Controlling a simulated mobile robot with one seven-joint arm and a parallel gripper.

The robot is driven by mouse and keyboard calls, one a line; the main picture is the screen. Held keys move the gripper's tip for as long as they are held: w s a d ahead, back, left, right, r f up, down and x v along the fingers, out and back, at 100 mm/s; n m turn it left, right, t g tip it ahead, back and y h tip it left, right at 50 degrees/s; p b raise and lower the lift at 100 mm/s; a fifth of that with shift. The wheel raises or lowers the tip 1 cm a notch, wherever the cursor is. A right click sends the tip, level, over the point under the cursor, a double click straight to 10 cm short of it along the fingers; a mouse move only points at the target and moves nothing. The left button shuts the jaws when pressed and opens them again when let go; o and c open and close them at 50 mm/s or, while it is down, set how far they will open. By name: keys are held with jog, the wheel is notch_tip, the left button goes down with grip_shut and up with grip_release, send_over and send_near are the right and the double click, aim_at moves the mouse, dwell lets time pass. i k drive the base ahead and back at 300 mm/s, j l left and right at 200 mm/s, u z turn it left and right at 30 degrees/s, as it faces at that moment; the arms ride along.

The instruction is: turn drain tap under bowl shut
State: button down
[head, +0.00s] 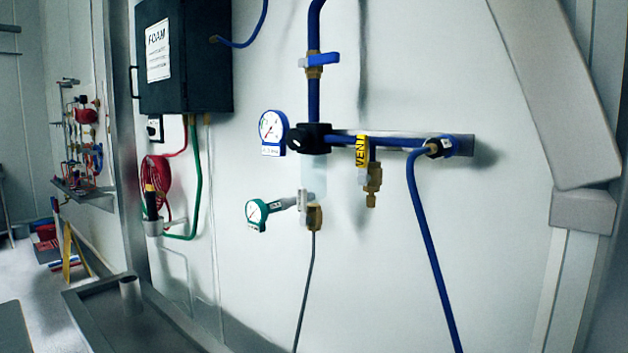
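A translucent bowl (315,177) hangs under a black regulator head (309,137) on the wall, left of centre. Directly under the bowl is a small brass fitting (314,217) with a pale grey piece (303,206) at its left side; this is where the drain tap sits. The piece is too small to tell whether the tap is open or shut. A thin dark hose (306,285) runs down from the brass fitting. My gripper is not in view.
A green-rimmed gauge (257,213) sticks out close left of the fitting. A blue-rimmed gauge (271,129), a blue-handled valve (322,60), a brass vent fitting (372,183) and a blue hose (424,225) surround the regulator. A metal tray (95,290) stands lower left.

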aim_at(301, 191)
jog(key=i+l+u, duration=0.1)
jog(key=u, duration=0.25)
jog(key=i+l+u, duration=0.2)
jog(key=u, duration=0.15)
